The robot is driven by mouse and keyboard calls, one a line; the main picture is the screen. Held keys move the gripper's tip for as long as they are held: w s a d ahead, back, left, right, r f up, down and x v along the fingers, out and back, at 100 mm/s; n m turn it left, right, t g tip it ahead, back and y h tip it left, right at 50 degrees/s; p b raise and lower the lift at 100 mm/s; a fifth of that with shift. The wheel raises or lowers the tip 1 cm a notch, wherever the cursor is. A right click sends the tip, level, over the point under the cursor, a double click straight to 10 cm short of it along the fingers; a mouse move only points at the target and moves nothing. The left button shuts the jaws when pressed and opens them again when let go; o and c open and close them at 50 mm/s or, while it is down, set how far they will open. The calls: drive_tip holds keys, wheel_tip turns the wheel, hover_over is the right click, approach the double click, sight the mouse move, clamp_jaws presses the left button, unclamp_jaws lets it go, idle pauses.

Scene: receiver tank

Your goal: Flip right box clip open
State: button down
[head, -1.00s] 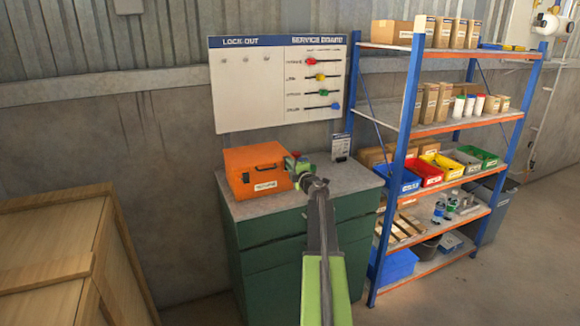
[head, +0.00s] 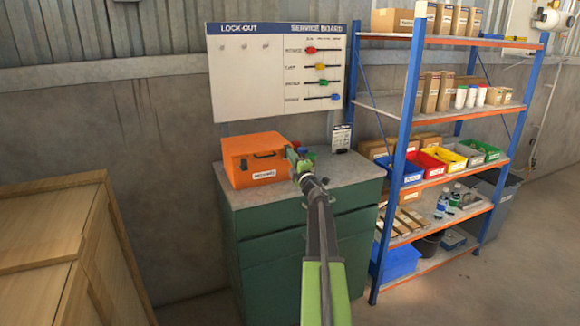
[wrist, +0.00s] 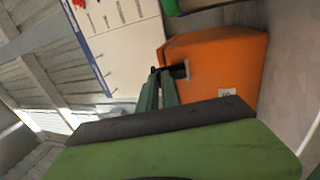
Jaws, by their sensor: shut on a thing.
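The orange box (head: 248,172) stands on the grey-topped green cabinet, its lid down and a dark handle and white label on its front. It also shows in the wrist view (wrist: 235,65), turned on its side. My gripper (head: 296,158) is at the right end of the box front. In the wrist view its green fingers (wrist: 166,77) are closed together on the small dark right clip (wrist: 181,70) at the box's edge. The clip is mostly hidden by my gripper in the head view, and its exact angle is hard to tell.
The cabinet top (head: 345,170) has bare room right of my arm, with a small dark stand (head: 341,138) at the back. A lock-out board (head: 278,72) hangs behind. A loaded shelf rack (head: 425,180) stands right; a wooden crate (head: 60,240) stands left.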

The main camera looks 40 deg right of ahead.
drive_tip(key=t+b, duration=0.1)
drive_tip(key=b, duration=0.1)
drive_tip(key=f+t+h+b, duration=0.1)
drive_tip(key=b, duration=0.2)
drive_tip(key=f+t+b, duration=0.1)
drive_tip(key=t+b, duration=0.1)
drive_tip(key=b, duration=0.1)
drive_tip(key=shift+s+a+f+h, duration=0.1)
drive_tip(key=shift+s+a+h, duration=0.05)
drive_tip(key=shift+s+h, duration=0.2)
drive_tip(key=c, duration=1.6)
unclamp_jaws()
drive_tip(key=shift+o, duration=0.2)
drive_tip(key=b+v, duration=1.1)
drive_tip(key=v, duration=0.6)
drive_tip(key=shift+f, duration=0.15)
